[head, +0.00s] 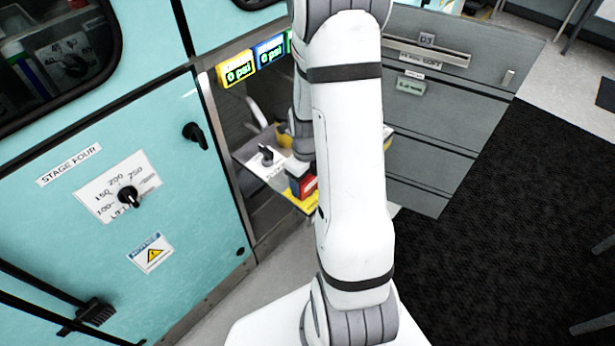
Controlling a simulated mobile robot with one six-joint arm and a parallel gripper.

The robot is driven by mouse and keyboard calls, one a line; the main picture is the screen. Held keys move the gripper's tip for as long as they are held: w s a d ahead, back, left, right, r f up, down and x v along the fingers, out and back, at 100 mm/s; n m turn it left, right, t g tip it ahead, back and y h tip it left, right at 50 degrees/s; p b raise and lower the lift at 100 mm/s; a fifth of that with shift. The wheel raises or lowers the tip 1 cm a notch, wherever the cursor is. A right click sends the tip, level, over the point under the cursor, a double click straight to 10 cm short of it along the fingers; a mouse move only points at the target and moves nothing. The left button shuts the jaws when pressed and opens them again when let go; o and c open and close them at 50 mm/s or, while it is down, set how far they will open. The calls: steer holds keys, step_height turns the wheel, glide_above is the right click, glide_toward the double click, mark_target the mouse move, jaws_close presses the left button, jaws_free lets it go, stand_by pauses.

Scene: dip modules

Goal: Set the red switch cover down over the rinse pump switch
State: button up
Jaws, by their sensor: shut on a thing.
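The red switch cover (308,187) shows as a small red patch beside my arm, low over the yellow-edged front of a small switch panel (248,152). I cannot tell whether the cover touches the panel. A black switch (266,154) stands on the panel to the left of the gripper, uncovered. The panel's lettering is too small to read, so I cannot tell which switch is the rinse pump's. My arm hides the middle of the panel.
A teal cabinet with a Stage Four dial (129,196) stands at left. Gauges reading 0 psi (240,70) hang above the panel recess. Grey drawers (430,120) stand to the right. A dark mat (480,220) covers open floor at right.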

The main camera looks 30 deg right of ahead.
steer(key=shift+f+b, duration=0.35)
stand_by(0.7)
steer(key=o, duration=1.1)
steer(key=shift+r, duration=0.1)
step_height(320, 180, up, 8)
steer(key=shift+f+p, duration=0.2)
steer(key=shift+p, duration=0.15)
